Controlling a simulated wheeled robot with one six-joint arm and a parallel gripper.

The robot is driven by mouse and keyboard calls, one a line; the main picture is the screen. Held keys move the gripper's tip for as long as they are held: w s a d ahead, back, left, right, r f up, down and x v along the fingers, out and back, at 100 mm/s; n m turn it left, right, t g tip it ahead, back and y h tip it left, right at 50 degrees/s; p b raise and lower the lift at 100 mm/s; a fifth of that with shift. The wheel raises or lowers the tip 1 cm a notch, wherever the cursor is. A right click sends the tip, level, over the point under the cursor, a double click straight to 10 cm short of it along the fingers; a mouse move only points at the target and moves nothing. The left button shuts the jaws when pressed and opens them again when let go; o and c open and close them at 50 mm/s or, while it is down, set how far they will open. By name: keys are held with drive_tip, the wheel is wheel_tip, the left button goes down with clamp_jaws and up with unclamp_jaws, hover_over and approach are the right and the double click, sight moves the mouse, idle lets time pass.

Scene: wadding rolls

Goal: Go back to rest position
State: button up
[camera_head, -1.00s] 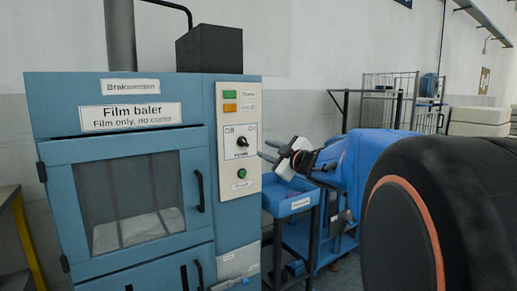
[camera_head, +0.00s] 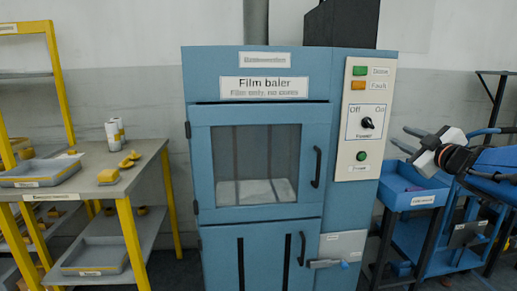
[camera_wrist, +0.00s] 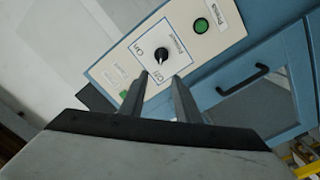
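My gripper (camera_head: 403,137) is in front of and right of the blue film baler (camera_head: 195,150), beside its control panel (camera_head: 357,158). Its two fingers are apart with nothing between them. In the wrist view the open gripper (camera_wrist: 163,92) points toward the same panel, which has a black power knob (camera_wrist: 163,63) and a green button (camera_wrist: 200,25). In the head view the black knob (camera_head: 367,123) sits between the Off and On labels. The baler's window door (camera_head: 205,165) is shut, with pale film (camera_head: 255,190) behind the glass.
A grey-topped table with yellow legs (camera_head: 150,155) stands left, holding a tray (camera_head: 38,173), white rolls (camera_head: 113,137) and yellow pieces.

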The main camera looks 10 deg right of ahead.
drive_tip(key=s+a+f+m+g, duration=0.4)
drive_tip(key=s+a+f+g, duration=0.2)
drive_tip(key=s+a+f, duration=0.5)
drive_tip(key=s+a+f+m+g, duration=0.4)
drive_tip(key=s+a+f+g, duration=0.3)
drive_tip(key=s+a+f, duration=0.3)
drive_tip(key=s+f, duration=0.4)
drive_tip(key=f, duration=0.3)
drive_tip(key=shift+s+a+f+m, duration=0.15)
drive_tip(key=shift+s+a+m, duration=0.25)
